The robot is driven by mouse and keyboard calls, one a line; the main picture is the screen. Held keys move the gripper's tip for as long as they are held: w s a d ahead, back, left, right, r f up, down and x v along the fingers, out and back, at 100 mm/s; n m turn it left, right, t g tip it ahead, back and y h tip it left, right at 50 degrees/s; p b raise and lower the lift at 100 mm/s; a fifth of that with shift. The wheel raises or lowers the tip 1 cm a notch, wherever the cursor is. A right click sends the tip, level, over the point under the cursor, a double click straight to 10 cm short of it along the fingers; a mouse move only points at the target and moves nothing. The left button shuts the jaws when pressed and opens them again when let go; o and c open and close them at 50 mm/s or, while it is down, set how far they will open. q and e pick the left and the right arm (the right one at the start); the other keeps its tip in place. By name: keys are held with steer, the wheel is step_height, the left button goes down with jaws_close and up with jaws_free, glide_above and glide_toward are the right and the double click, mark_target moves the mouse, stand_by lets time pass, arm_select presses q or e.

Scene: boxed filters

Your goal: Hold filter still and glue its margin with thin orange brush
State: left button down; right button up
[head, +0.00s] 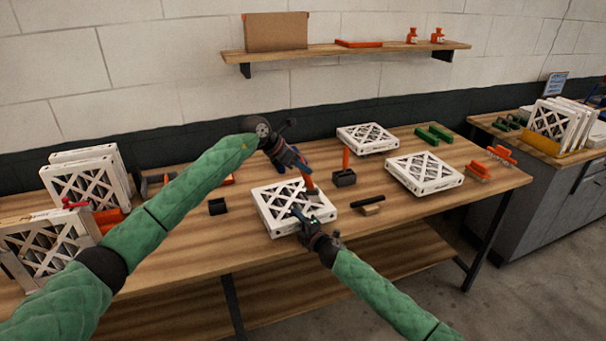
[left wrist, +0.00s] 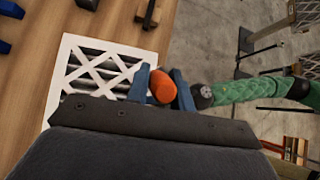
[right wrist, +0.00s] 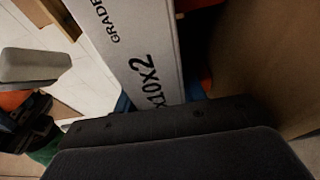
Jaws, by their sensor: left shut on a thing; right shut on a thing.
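A white filter (head: 270,227) with a lattice face lies flat at the middle of the wooden table. My right gripper (head: 304,222) is shut on its near edge; the printed side of the filter (right wrist: 130,42) fills the middle of the right wrist view. My left gripper (head: 298,166) is shut on the orange brush (head: 308,181), above the filter's right part. The brush's rounded orange handle (left wrist: 162,87) shows between the left fingers. Its pale head (right wrist: 35,66) shows in the right wrist view; whether it touches the margin I cannot tell.
A dark pot (head: 344,179) with an upright orange handle stands right of the filter, near a black-topped wooden brush (head: 371,206). More filters (head: 424,184) lie at the right, and others (head: 85,185) stand at the left. A small black block (head: 217,206) sits left.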

arm_select(q)
steer(key=shift+r, duration=1.9)
arm_select(e)
steer(key=shift+f, duration=0.1)
steer(key=o, duration=1.1)
steer(key=v, duration=1.2)
